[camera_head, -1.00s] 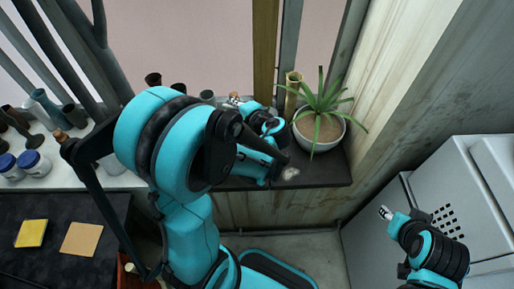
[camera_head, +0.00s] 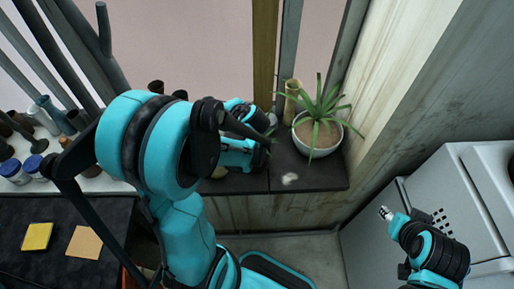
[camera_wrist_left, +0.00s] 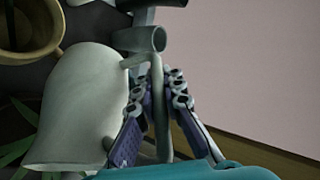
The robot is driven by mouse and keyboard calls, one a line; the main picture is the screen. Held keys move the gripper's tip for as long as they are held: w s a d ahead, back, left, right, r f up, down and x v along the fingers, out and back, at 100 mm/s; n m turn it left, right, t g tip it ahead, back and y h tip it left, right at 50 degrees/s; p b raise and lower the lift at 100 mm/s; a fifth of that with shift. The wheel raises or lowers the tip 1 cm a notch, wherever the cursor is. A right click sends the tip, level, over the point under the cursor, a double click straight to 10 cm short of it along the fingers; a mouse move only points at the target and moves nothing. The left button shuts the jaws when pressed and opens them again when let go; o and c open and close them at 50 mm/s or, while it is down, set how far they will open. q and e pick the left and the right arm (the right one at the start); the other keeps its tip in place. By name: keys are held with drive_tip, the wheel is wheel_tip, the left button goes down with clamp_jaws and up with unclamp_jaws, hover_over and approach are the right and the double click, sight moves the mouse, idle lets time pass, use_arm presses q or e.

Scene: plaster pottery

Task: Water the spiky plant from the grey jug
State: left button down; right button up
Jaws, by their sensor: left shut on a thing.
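The spiky plant (camera_head: 322,102) stands in a white round pot (camera_head: 318,150) at the right end of the dark shelf in the head view. The grey jug (camera_wrist_left: 82,110) fills the left of the left wrist view, lying slanted in the picture. My left gripper (camera_wrist_left: 160,105) is shut on the jug's handle, with one finger on each side. In the head view my left arm hides most of this grip, just left of the plant pot. Green leaves (camera_wrist_left: 15,125) show beside the jug in the wrist view. My right gripper (camera_head: 387,213) is at the lower right, away from the plant; its jaws are too small to read.
A tan cylinder vase (camera_head: 292,97) stands behind the plant pot's left side. A wooden wall (camera_head: 385,90) closes the right side. Several dark cups and bottles stand at the left. A grey cabinet (camera_head: 475,190) is near my right arm. The shelf front by a pale patch (camera_head: 290,179) is clear.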

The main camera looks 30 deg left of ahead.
use_arm(q)
drive_tip(key=shift+a+f+h, duration=0.15)
drive_tip(key=shift+a+h, duration=0.15)
drive_tip(key=shift+a, duration=0.05)
drive_tip(key=shift+a+f+n+h, duration=0.1)
drive_tip(key=shift+n+h, duration=0.2)
drive_tip(key=shift+h, duration=0.1)
drive_tip(key=shift+a+f+h+p, duration=0.2)
drive_tip(key=shift+f+h+p, duration=0.05)
drive_tip(key=shift+h+p, duration=0.1)
use_arm(e)
drive_tip(key=shift+r, duration=0.7)
drive_tip(key=shift+r, duration=0.1)
idle(0.5)
use_arm(q)
drive_tip(key=a+f+n+g+h+b, duration=0.1)
drive_tip(key=a+f+h, duration=0.3)
drive_tip(key=h, duration=0.4)
drive_tip(key=shift+a+f+n+h+b, duration=0.3)
drive_tip(key=shift+f+n+h+b, duration=0.1)
drive_tip(key=shift+n, duration=0.1)
use_arm(e)
drive_tip(key=shift+f, duration=1)
